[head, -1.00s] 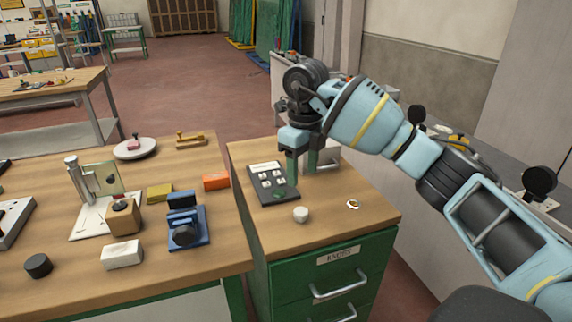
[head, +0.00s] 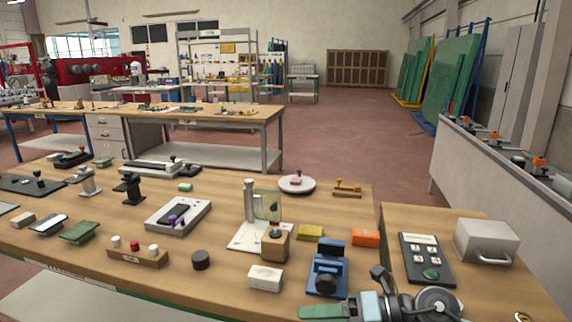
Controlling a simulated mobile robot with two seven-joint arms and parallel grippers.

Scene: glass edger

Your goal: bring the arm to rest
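My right gripper (head: 322,312) is at the bottom edge of the head view, low in front of the workbench's near edge. A green finger points left, and the pale blue and dark wrist parts lie to its right. Only one finger shows clearly and the lower part is cut off, so I cannot tell whether it is open or shut. Nothing is visibly held. My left gripper and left arm are not in view.
A blue clamp-like device (head: 327,277) stands just beyond the gripper. A dark button panel (head: 427,258) and a grey box with a handle (head: 487,243) are on the cabinet to the right. The wooden bench (head: 215,278) holds several tools. Red floor (head: 360,140) behind is clear.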

